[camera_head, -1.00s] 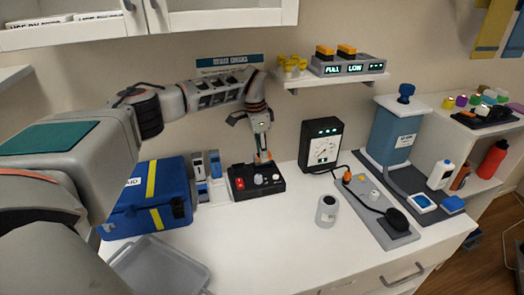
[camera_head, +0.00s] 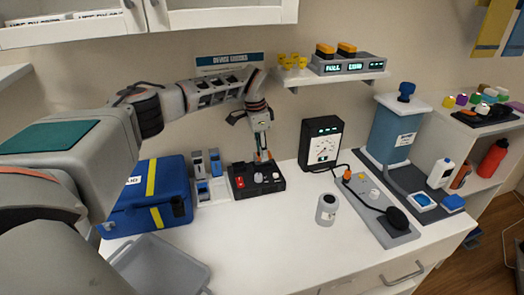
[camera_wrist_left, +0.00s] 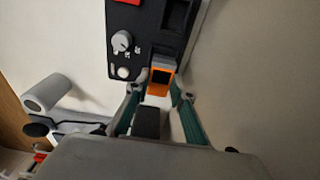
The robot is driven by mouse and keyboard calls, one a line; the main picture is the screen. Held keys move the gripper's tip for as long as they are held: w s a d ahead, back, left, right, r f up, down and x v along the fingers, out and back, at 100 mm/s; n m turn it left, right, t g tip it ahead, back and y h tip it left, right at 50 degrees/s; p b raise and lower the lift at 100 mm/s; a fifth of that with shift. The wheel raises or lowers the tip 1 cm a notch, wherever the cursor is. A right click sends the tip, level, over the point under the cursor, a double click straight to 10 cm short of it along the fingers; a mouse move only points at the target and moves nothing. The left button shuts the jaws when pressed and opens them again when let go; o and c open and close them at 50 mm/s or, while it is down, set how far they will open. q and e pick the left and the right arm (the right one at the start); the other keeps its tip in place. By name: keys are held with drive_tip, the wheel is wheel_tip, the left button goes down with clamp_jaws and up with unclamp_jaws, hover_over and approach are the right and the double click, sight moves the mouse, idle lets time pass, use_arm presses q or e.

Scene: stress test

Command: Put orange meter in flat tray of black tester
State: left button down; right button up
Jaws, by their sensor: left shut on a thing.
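The black tester (camera_head: 245,191) lies on the white counter near the wall, with a red button, a grey knob and a white knob on top. In the left wrist view the tester (camera_wrist_left: 120,67) shows its knob and a dark recess. My left gripper (camera_head: 263,156) is above the tester's back right part. It is shut on the orange meter (camera_wrist_left: 159,90), an orange piece with a grey end, at the recess's edge. I cannot tell whether the meter touches the tester. My right gripper is not in view.
A blue bag (camera_head: 150,206) and small grey-and-blue devices (camera_head: 200,172) stand left of the tester. A dial meter (camera_head: 320,146) and a grey jar (camera_head: 326,210) stand to its right. A grey tray (camera_head: 195,268) is at the front left. The front middle of the counter is clear.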

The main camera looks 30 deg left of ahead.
use_arm(q)
drive_tip(key=shift+f+b, duration=0.35)
drive_tip(key=shift+f, duration=0.6)
drive_tip(key=c, duration=1.7)
unclamp_jaws()
drive_tip(key=r, duration=0.8)
drive_tip(key=s+a+r, duration=0.1)
drive_tip(key=r, duration=0.3)
drive_tip(key=shift+s, duration=0.1)
